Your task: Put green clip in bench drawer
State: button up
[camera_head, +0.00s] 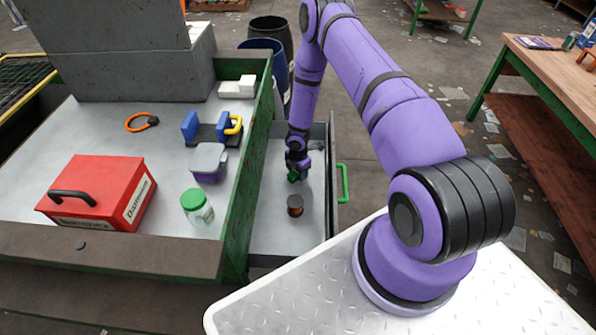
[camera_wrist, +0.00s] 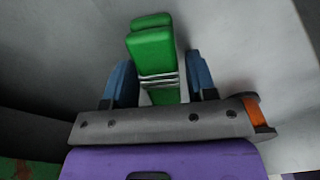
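The bench drawer (camera_head: 272,232) is pulled out from the green-sided bench, its green handle (camera_head: 343,183) at the right. My gripper (camera_head: 295,172) reaches down inside the drawer. The green clip (camera_head: 292,178) shows at its fingertips, low in the drawer. In the wrist view the clip (camera_wrist: 153,50), green with silvery wire, lies between the two blue fingers of my gripper (camera_wrist: 162,78). Narrow gaps show between the clip and both fingers, so my gripper looks open around it. The clip seems to rest on the grey drawer floor; its near end is hidden by my gripper.
A dark spool with an orange-brown part (camera_head: 295,205) stands in the drawer, near my gripper. On the bench top are a red toolbox (camera_head: 100,190), a green-lidded jar (camera_head: 196,207), a grey-lidded container (camera_head: 208,162) and an orange ring (camera_head: 141,122). The drawer walls surround my gripper.

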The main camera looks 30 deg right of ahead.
jog(key=shift+o, duration=0.4)
jog(key=shift+r, duration=0.1)
notch_tip(320, 180, up, 34)
jog(key=w+d+f+m+t+h, duration=0.1)
jog(key=m+h, duration=0.1)
jog(key=m, duration=0.3)
jog(key=s+a+r+m+t+h, duration=0.1)
jog(key=s+r+m, duration=0.15)
jog(key=r, duration=0.65)
jog(key=s+a+r+m, duration=0.15)
jog(key=s+r, duration=0.25)
jog(key=r, duration=0.5)
jog(key=s+a+r+m+t, duration=0.25)
jog(key=s+r+m, duration=0.45)
jog(key=s+r, duration=0.6)
jog(key=s+a+r+m+y, duration=0.1)
jog(key=s+a+m, duration=0.1)
jog(key=s, duration=0.5)
jog(key=s+a+r+m+y, duration=0.2)
jog(key=s, duration=0.5)
jog(key=shift+a+r+t, duration=0.3)
jog(key=shift+t, duration=0.05)
